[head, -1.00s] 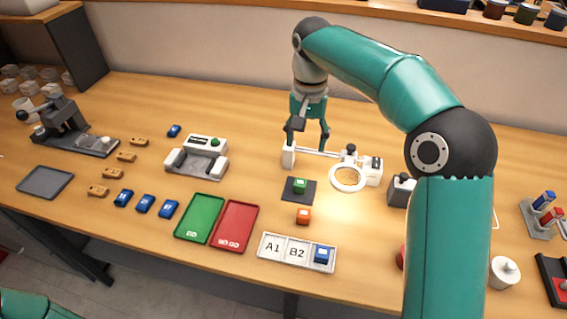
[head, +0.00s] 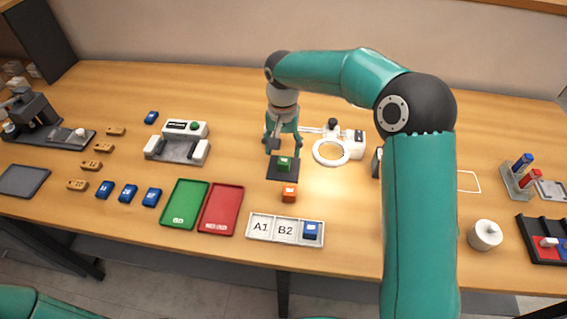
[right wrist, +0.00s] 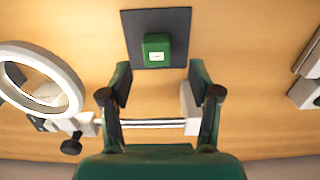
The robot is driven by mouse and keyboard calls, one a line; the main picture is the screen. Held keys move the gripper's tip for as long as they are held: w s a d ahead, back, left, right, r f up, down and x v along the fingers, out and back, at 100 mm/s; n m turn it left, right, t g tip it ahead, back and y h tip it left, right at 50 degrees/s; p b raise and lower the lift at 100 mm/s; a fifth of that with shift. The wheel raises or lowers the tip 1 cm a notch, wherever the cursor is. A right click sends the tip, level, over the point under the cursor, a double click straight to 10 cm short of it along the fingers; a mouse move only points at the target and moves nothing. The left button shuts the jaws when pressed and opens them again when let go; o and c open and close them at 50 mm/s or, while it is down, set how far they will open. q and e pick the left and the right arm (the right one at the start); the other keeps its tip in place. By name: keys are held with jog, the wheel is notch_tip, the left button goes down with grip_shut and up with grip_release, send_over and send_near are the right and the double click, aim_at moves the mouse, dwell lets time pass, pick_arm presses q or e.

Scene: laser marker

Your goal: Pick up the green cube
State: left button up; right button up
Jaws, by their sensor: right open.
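The green cube (head: 284,164) sits on a dark square pad (head: 274,175) near the middle of the table. In the right wrist view the cube (right wrist: 156,47) lies on the dark pad (right wrist: 174,22), a little beyond my fingertips and about midway between them. My right gripper (head: 284,147) is open and empty, just behind and above the cube; its two fingers also show apart in the right wrist view (right wrist: 160,82). My left gripper is outside the views; only a bit of teal arm shows at the lower left.
A magnifier ring (head: 331,152) on a white stand is close to the right of the gripper. An orange cube (head: 289,195) lies in front of the pad. Further forward is a labelled tray (head: 249,229) with a blue cube (head: 310,231). Green (head: 184,204) and red (head: 221,208) trays lie to the left.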

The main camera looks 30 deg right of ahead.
aim_at(284, 159)
jog(key=f, duration=0.4)
jog(key=shift+s+f+p, duration=0.2)
jog(key=shift+f+p, duration=0.2)
jog(key=c, duration=1)
jog(key=shift+r, duration=0.2)
